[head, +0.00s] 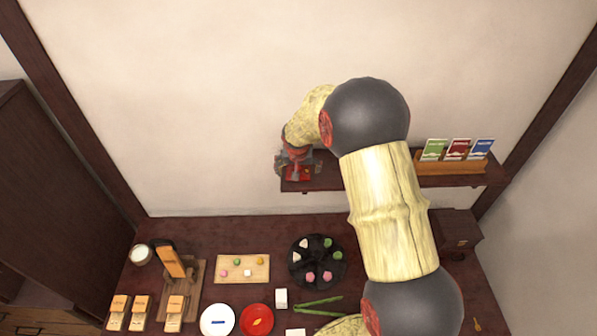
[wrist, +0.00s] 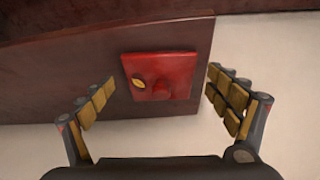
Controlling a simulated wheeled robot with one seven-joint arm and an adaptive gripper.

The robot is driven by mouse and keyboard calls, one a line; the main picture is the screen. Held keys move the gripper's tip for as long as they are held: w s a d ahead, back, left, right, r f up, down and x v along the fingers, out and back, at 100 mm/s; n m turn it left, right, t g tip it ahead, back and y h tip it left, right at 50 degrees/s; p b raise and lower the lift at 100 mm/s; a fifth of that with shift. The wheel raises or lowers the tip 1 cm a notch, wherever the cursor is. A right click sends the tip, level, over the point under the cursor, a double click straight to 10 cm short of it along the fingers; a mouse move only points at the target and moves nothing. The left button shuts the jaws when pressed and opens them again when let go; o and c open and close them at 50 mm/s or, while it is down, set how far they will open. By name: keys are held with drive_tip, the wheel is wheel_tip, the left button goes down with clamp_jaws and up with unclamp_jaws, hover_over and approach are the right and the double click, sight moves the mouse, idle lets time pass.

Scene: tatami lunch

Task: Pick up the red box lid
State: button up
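The red box lid (wrist: 172,72) is a square red piece with a small red knob and a gold oval mark. It lies near the end of a dark wooden shelf on the wall. In the wrist view my gripper (wrist: 168,98) is open, with one finger on each side of the lid and gaps between. In the head view my gripper (head: 296,170) is at the left end of the shelf (head: 325,182), over the red lid (head: 300,174), and partly covers it. Whether a box lies under the lid cannot be told.
A wooden holder (head: 452,167) with green, red and blue cards stands at the shelf's right. Below, a dark table (head: 200,240) bears a black round tray (head: 316,281), a wooden board (head: 242,280), a white plate (head: 217,330), a red plate (head: 270,319) and several wooden-topped boxes. The wall is close behind the shelf.

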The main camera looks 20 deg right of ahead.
drive_tip(key=shift+c, duration=1.1)
drive_tip(key=c, duration=1)
